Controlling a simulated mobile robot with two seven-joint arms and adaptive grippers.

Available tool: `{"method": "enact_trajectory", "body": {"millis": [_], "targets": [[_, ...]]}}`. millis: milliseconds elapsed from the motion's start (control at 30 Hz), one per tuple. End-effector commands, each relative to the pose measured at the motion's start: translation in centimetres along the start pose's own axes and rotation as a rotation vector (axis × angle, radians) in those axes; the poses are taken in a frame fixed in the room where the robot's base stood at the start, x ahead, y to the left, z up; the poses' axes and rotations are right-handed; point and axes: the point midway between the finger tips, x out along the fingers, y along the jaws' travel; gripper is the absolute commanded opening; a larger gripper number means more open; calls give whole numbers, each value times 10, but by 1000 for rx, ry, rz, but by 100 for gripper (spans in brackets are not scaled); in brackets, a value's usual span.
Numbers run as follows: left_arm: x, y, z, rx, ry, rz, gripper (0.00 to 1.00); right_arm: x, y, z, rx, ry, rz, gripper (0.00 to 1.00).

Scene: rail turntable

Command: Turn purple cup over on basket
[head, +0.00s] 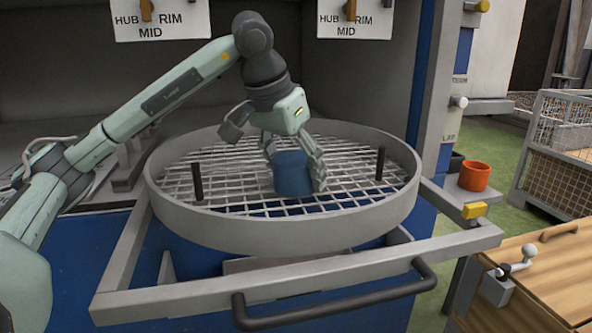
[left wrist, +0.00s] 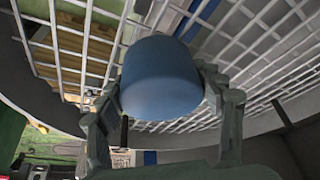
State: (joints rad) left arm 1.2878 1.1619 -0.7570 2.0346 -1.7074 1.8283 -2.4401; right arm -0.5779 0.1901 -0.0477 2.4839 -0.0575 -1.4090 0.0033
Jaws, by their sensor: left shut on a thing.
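A blue cup (head: 292,176) is on the mesh of the round grey basket (head: 290,233), near its middle; I see no clearly purple cup. My left gripper (head: 295,168) comes down from above, shut on the cup with a finger on either side. In the left wrist view the cup (left wrist: 160,78) sits between the fingers, and a smooth closed face shows, with no opening visible. Whether its lower edge touches the mesh is hard to tell. My right gripper is in neither view.
Two black posts (head: 197,182) (head: 380,164) stand up from the mesh. A black handle (head: 335,298) runs along the front frame. An orange cup (head: 474,176) stands on a ledge at right, near a wooden bench (head: 545,275) and a wire cage (head: 560,150).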

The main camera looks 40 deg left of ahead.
Motion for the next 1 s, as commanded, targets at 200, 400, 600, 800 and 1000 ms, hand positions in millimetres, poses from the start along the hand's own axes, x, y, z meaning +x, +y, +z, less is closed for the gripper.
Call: {"method": "enact_trajectory", "body": {"millis": [200,400,600,800,1000], "targets": [[4,0,1,0,1,0,29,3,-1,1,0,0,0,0],[6,0,2,0,1,0,29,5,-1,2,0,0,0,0],[6,0,2,0,1,0,89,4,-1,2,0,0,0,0],[6,0,2,0,1,0,91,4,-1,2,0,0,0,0],[3,0,2,0,1,0,91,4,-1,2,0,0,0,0]]}}
